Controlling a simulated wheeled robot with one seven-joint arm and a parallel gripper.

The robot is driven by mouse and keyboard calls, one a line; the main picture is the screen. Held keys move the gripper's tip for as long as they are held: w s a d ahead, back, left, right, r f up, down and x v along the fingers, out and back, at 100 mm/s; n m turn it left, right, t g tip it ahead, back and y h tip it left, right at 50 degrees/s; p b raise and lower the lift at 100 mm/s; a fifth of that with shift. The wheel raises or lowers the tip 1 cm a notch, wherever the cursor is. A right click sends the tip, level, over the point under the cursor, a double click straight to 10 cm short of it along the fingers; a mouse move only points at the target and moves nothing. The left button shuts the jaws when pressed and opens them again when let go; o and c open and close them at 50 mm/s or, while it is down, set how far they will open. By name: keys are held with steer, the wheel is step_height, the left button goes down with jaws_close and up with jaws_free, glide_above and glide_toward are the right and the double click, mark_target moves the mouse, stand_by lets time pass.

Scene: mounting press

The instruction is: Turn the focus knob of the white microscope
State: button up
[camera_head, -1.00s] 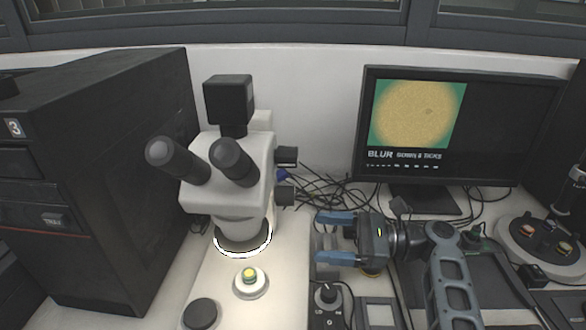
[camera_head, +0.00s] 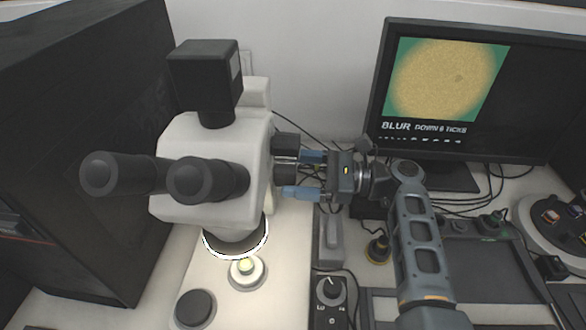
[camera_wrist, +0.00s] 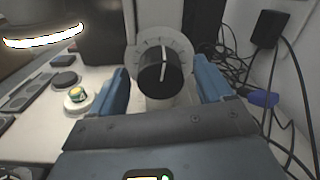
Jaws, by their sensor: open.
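The white microscope (camera_head: 215,135) stands left of centre in the head view, with black eyepieces and a black camera box on top. Two dark parts stick out of its right side, and the lower one is the focus knob (camera_head: 286,172). In the wrist view the knob (camera_wrist: 160,70) is black with a white line pointing up and a pale graduated dial behind it. My gripper (camera_head: 295,174) is open, its blue fingers coming from the right. In the wrist view the fingers (camera_wrist: 162,88) stand on either side of the knob, with gaps visible.
A monitor (camera_head: 520,100) at the back right shows a blurred yellow disc and a line reading "BLUR DOWN" with a tick count. A black computer tower (camera_head: 75,150) stands at the left. Cables (camera_wrist: 285,60) run along the wall. A small control box (camera_head: 331,292) sits in front.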

steer(key=shift+a, duration=0.6)
steer(key=c, duration=1)
steer(key=shift+f+n, duration=0.15)
steer(key=shift+n, duration=0.25)
steer(key=n+b, duration=0.1)
steer(key=n, duration=0.1)
steer(key=shift+s+f+n+b, duration=0.1)
steer(key=shift+n+b, duration=0.2)
steer(key=shift+b, duration=0.1)
steer(key=shift+s+n+b, duration=0.1)
steer(key=shift+n+b, duration=1.05)
steer(key=shift+n, duration=0.75)
